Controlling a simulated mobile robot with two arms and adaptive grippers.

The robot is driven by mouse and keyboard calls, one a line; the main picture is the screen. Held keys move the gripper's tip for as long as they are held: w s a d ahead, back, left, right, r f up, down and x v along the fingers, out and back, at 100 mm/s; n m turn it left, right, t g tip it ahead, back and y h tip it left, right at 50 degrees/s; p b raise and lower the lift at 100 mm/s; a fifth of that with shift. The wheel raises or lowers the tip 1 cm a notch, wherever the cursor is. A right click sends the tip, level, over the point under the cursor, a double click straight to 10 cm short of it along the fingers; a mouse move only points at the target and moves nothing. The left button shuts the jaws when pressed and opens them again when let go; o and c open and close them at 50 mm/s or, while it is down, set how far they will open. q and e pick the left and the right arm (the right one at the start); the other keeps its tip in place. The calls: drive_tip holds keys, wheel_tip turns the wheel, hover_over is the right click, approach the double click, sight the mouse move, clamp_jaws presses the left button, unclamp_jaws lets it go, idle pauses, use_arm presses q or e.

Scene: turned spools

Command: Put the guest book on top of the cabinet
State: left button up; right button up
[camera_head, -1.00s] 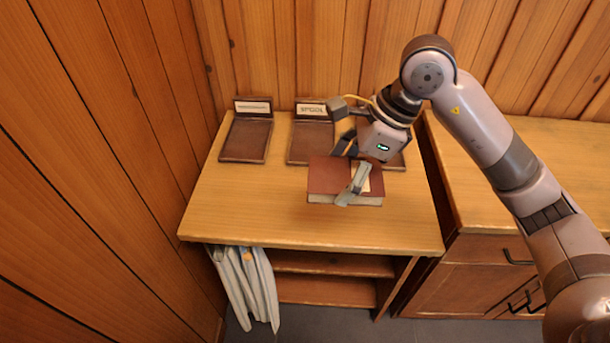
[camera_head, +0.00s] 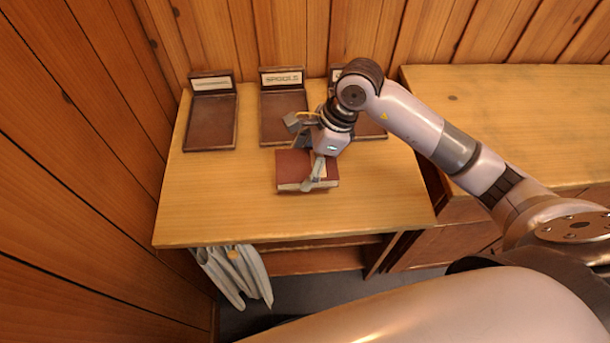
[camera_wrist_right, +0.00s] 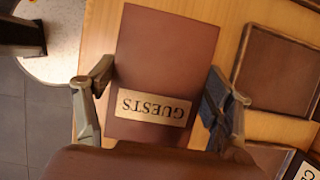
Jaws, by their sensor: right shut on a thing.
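The guest book (camera_head: 291,166) has a dark red cover and pale page edges. In the right wrist view the book (camera_wrist_right: 165,45) shows a pale label reading GUESTS, upside down. My right gripper (camera_head: 309,160) is shut on it, one finger on each side. The book is over the wooden worktop, in front of the middle tray; I cannot tell whether it touches the worktop. The cabinet (camera_head: 500,105), with a bare wooden top, stands right of the worktop beyond a narrow gap; my right arm hides part of its front. My left gripper is not in view.
Labelled brown trays stand along the back of the worktop (camera_head: 225,210): a left one (camera_head: 212,125), a middle one marked SPOOLS (camera_head: 283,108), and a right one partly behind my arm. Pale cloth (camera_head: 232,272) hangs below. Wood-panelled walls close the back and left.

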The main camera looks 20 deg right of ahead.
drive_tip(key=shift+f, duration=3.1)
drive_tip(key=shift+f, duration=0.1)
drive_tip(key=shift+f, duration=0.15)
drive_tip(key=o, duration=1.3)
drive_tip(key=shift+o, duration=0.2)
drive_tip(key=shift+r, duration=0.2)
drive_tip(key=shift+r, duration=0.2)
drive_tip(key=v, duration=1.1)
drive_tip(key=shift+s+d+r+b, duration=0.1)
drive_tip(key=shift+d+r+b, duration=0.1)
drive_tip(key=shift+r+b, duration=0.15)
